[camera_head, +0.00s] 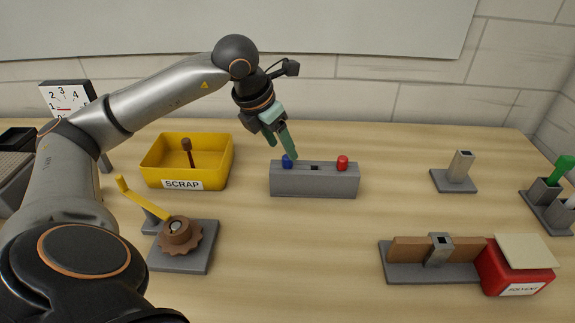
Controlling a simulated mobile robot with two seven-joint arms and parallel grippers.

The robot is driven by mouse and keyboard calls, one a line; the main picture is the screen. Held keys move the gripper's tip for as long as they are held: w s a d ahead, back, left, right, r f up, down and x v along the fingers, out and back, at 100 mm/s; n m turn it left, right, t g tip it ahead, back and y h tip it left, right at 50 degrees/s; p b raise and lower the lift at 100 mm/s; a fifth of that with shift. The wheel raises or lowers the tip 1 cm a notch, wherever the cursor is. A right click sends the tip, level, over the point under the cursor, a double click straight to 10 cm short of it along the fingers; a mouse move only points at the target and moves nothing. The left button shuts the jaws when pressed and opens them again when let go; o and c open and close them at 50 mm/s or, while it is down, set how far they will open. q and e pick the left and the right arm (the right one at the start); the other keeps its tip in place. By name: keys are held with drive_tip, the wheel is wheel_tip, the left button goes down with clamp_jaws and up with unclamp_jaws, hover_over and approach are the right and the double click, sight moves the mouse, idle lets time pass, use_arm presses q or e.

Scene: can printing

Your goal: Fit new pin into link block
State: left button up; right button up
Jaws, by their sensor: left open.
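A brown pin (187,150) with a wider head stands in the yellow scrap bin (187,165). A grey block with a square hole (439,250) straddles a brown bar at the lower right; which block is the link block is not labelled. My right gripper is not in view.
A yellow lever (143,200) and brown toothed wheel (177,232) sit on a grey base at left. A red solvent box (508,270), a small upright post (460,165) and a holder with a green handle (560,170) are at right. The centre front is clear.

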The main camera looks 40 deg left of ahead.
sight(286, 157)
use_arm(q)
drive_tip(key=x, duration=0.4)
drive_tip(key=shift+f, duration=0.1)
clamp_jaws()
idle(0.3)
